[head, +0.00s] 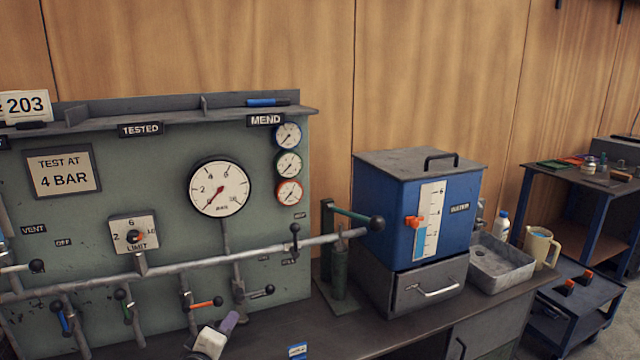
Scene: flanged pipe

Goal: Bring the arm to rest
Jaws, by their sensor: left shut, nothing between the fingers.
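My left gripper (229,323) shows at the bottom of the head view, below the pipe and in front of the green panel's lower part. Its white body and greyish-purple tip point up and to the right. The fingers are shut with nothing seen between them. It appears apart from the orange-handled valve (206,303) just above it, though the depth is hard to judge. The grey pipe (170,264) runs across the panel (120,205) to the right. Most of my left arm is out of the picture. My right gripper is not in view.
A large gauge (219,187) and a limit dial (134,236) sit on the panel. A hand pump (338,260) and a blue water tank (415,215) stand right of it. A metal basin (497,262) and a cream jug (541,248) are further right. The bench front is mostly clear.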

